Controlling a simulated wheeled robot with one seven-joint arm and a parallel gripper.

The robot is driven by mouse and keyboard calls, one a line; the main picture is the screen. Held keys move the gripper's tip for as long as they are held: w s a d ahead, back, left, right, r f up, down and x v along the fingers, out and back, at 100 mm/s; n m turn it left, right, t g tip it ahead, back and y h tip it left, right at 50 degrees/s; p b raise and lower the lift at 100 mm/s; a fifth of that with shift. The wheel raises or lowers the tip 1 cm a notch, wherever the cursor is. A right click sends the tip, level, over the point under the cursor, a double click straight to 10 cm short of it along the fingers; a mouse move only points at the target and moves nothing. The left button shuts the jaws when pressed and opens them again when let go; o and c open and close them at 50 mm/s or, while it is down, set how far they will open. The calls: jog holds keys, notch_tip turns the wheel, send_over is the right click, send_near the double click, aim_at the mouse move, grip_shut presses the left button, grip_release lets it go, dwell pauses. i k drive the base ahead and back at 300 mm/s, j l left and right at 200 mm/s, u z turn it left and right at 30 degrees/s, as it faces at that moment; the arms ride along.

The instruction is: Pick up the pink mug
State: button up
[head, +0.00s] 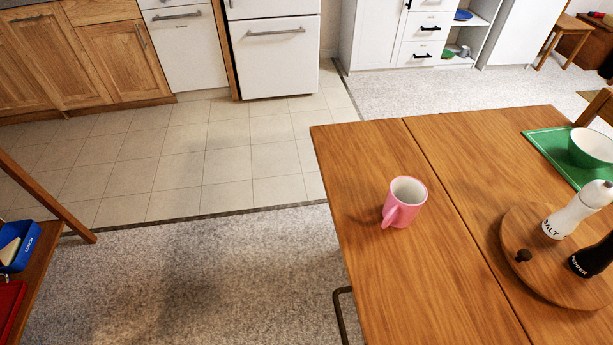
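The pink mug (405,204) stands upright on the wooden table (365,150), near the table's left edge. Its inside is white and looks empty. Its handle points toward the lower left of the picture. My gripper does not show in the head view, and nothing touches the mug.
A shelf with a blue box (22,248) stands at far left. Floor between is clear.

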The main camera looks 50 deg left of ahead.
aim_at(406, 195)
jog(key=u, duration=0.8)
jog(key=i+l, duration=0.15)
jog(key=l, duration=0.2)
jog(key=i+l, duration=0.15)
jog(key=l, duration=0.2)
jog(key=i+l, duration=0.15)
jog(key=l, duration=0.2)
jog(key=z, duration=0.05)
